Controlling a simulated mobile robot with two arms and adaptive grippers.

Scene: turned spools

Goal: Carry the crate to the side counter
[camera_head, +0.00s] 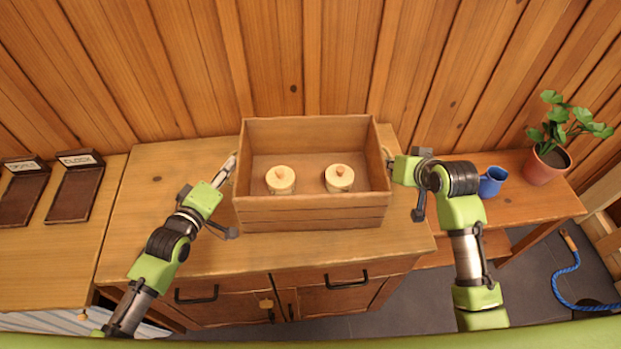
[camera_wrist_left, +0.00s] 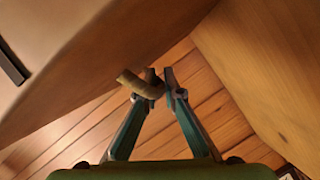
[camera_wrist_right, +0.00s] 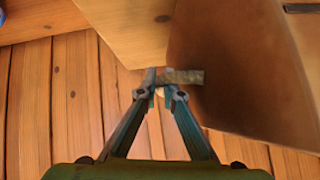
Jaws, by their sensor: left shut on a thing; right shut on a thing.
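The wooden crate (camera_head: 313,219) is open-topped and level in the head view, over the middle cabinet's top (camera_head: 150,225). I cannot tell whether it touches that top. Two pale lidded round pieces with knobs, a left one (camera_head: 280,181) and a right one (camera_head: 340,179), stand upright inside it. My left gripper (camera_head: 231,165) is shut at the crate's left side, on a short handle (camera_wrist_left: 138,84) seen in the left wrist view. My right gripper (camera_head: 390,165) is shut at its right side, on a similar handle (camera_wrist_right: 184,76) in the right wrist view.
A counter on the left (camera_head: 60,252) holds two dark trays (camera_head: 23,193) (camera_head: 74,190) with label plates. A lower bench on the right (camera_head: 520,207) holds a blue mug (camera_head: 491,182) and a potted plant (camera_head: 547,163). A blue rope (camera_head: 562,285) lies on the floor. A plank wall stands behind.

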